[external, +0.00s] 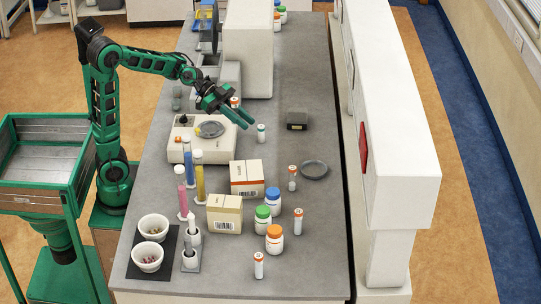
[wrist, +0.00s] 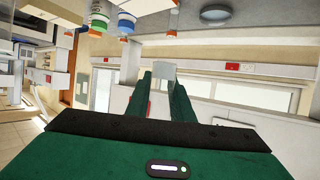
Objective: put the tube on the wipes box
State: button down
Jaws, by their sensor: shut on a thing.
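My gripper (external: 248,124) is over the bench, to the right of the white balance. Its fingers are closed on a small pale thing, which shows between the fingertips in the wrist view (wrist: 163,74). This seems to be the small white tube with a green-grey cap (external: 261,133) at the fingertips in the external view. Two boxes stand nearer the front: a white one with an orange-red band (external: 247,180) and a beige and white one (external: 225,214). Their labels are too small to read, so I cannot tell which is the wipes box.
The balance (external: 188,143) and coloured cylinders (external: 199,180) stand left of the boxes. Capped bottles (external: 274,238) and orange-capped tubes (external: 298,222) stand to their right. A dark grey block (external: 297,120) and a round grey dish (external: 313,169) lie right of the gripper.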

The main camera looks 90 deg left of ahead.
jog(key=f, duration=0.1)
send_over(256, 174)
notch_tip(256, 174, down, 8)
jog(key=shift+s+d+r, duration=0.1)
jog(key=shift+d+r, duration=0.05)
jog(key=shift+r, duration=0.1)
jog(key=shift+f, duration=1.95)
jog(key=c, duration=1.6)
grip_release()
jog(key=shift+f, duration=0.1)
jog(key=shift+o, duration=0.2)
jog(key=v, duration=1.2)
